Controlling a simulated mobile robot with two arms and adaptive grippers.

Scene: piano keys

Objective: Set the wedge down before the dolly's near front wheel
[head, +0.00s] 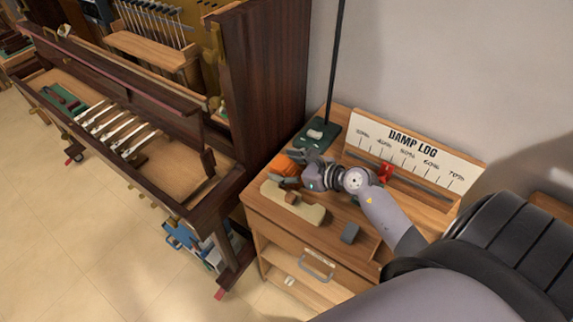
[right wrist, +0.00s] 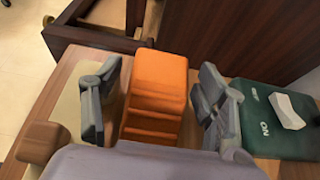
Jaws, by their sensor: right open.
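The orange ribbed wedge (head: 283,166) sits on the wooden cabinet top near its left edge. It also shows in the right wrist view (right wrist: 159,85). My right gripper (head: 291,173) is open, with one finger on each side of the wedge; small gaps show beside it in the right wrist view (right wrist: 160,100). The dolly's near front wheel is not clearly seen. A small red piece (head: 220,293) shows on the floor at the foot of the piano's near leg; I cannot tell if it belongs to the dolly. My left gripper is not in view.
The opened piano (head: 225,205) stands left of the cabinet (head: 268,238). On the cabinet are a cream block (head: 308,213), a grey block (head: 350,233), a green switch box (head: 316,136) and the damp log board (head: 420,157). Open floor (head: 75,240) lies front left.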

